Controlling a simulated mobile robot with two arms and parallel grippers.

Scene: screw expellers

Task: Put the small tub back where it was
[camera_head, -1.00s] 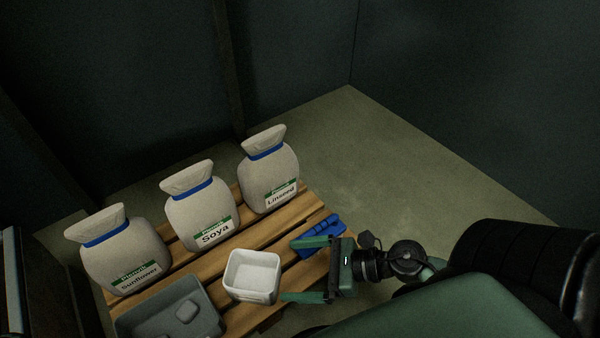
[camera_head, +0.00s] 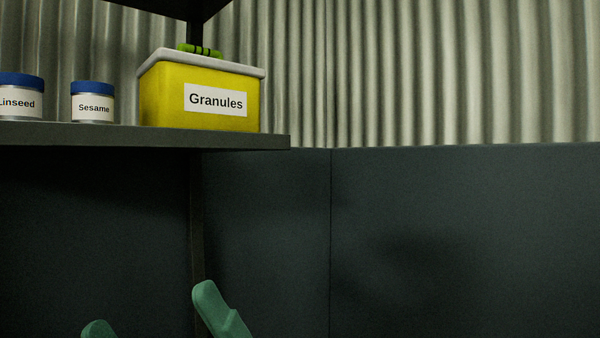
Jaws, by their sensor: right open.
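Two small round tins with blue lids stand on the dark shelf: the Linseed tin (camera_head: 20,97), cut by the left edge, and the Sesame tin (camera_head: 93,102). My right gripper (camera_head: 156,316) shows only as two green fingers at the bottom edge, below the shelf. The fingers are wide apart, with nothing visible between them. The rest of it is out of frame. My left gripper is not in view.
The dark shelf (camera_head: 240,142) ends right of a yellow Granules box (camera_head: 160,96) with a grey lid. A green object (camera_head: 201,50) lies on that lid. A dark post (camera_head: 197,225) stands below the shelf. The space in front of the dark wall (camera_head: 460,240) at right looks clear.

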